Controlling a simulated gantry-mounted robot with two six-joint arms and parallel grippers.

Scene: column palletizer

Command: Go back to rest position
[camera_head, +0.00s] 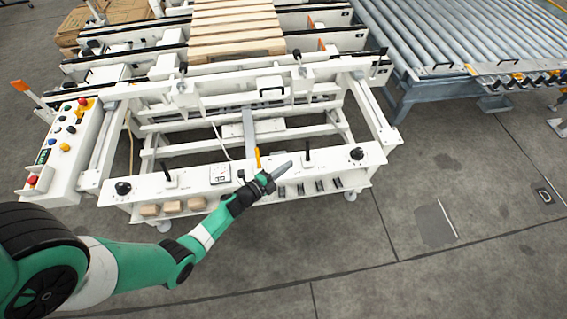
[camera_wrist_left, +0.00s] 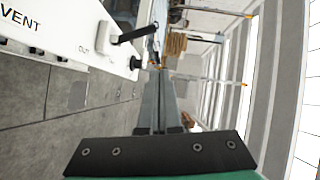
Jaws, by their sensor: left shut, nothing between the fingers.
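My left arm comes in from the lower left in the head view. Its gripper (camera_head: 280,170) is shut and empty, just over the front edge of the white machine frame (camera_head: 330,158). In the left wrist view the gripper (camera_wrist_left: 158,128) shows as two grey fingers pressed together. A black lever (camera_wrist_left: 134,34) on the white panel (camera_wrist_left: 70,30) is to the upper left of the fingers there. Whether the gripper touches the panel I cannot tell. My right gripper is in neither view.
A control box (camera_head: 72,135) with coloured buttons stands at the left of the frame. A wooden pallet (camera_head: 235,28) lies on the machine behind. A roller conveyor (camera_head: 470,35) is at the upper right. Cartons (camera_head: 75,25) are at the upper left. The concrete floor (camera_head: 450,170) at the right is mostly clear.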

